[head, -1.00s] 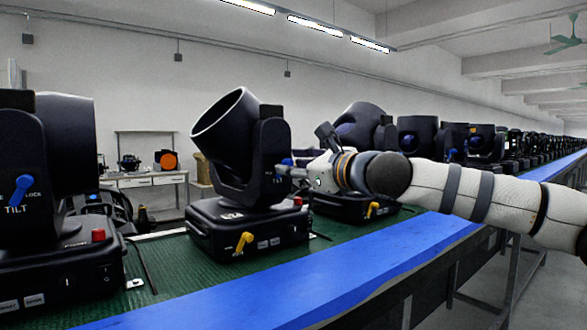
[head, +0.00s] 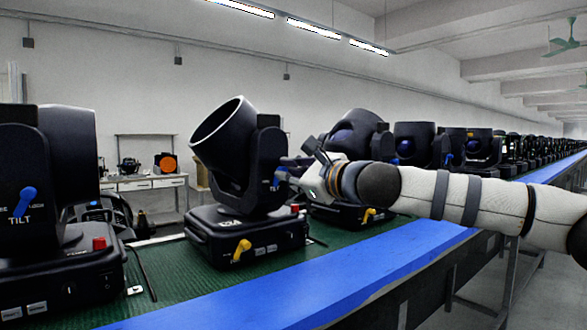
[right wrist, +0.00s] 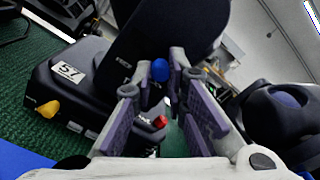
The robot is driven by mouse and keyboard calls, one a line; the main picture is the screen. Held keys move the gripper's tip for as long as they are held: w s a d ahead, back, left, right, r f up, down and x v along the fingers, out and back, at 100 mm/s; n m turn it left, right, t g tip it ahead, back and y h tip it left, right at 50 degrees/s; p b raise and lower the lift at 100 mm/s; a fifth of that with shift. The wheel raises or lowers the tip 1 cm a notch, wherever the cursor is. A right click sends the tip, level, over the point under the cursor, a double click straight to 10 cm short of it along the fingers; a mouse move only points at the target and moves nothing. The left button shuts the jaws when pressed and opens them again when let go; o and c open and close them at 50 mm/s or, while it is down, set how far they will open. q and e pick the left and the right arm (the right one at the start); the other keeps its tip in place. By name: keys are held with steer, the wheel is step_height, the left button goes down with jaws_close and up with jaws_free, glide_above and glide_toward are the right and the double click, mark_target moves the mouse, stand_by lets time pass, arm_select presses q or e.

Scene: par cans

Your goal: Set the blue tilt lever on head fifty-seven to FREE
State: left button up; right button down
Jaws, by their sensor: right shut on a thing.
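Head fifty-seven is the black moving head (head: 225,140) in the middle of the head view. Its number plate (right wrist: 68,71) reads 57 in the right wrist view. Its blue tilt lever (head: 281,175) is on the yoke side facing my right arm. In the right wrist view the lever's round blue end (right wrist: 160,70) sits between the fingertips. My right gripper (head: 288,170) is shut on the lever, and its fingers (right wrist: 161,82) hide part of the lever and its printed lettering. My left gripper is not in view.
Another head (head: 45,190) with a blue tilt lever (head: 25,201) stands at left. A row of similar heads (head: 415,143) runs away to the right, one close behind my right wrist. A yellow lever (head: 242,249) and red button (head: 295,208) are on the base. The blue bench edge (head: 300,290) is clear.

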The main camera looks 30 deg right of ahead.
steer(key=n, duration=0.1)
steer(key=a+n+p, duration=0.1)
steer(key=n, duration=0.1)
steer(key=shift+s+r, duration=0.15)
steer(key=shift+r, duration=0.25)
steer(key=shift+a+f+n+p, duration=0.15)
steer(key=shift+n+p, duration=0.1)
steer(key=shift+n, duration=0.35)
steer(key=shift+a+r+n+p, duration=0.1)
steer(key=shift+n+p, duration=0.15)
steer(key=shift+n, duration=0.35)
steer(key=shift+a+f+n, duration=0.2)
steer(key=shift+a+n, duration=0.1)
steer(key=shift+n, duration=0.8)
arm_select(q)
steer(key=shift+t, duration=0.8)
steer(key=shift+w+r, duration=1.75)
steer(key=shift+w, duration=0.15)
arm_select(e)
steer(key=shift+a+f+n, duration=0.2)
steer(key=shift+n, duration=0.7)
steer(key=c, duration=1.6)
jaws_free()
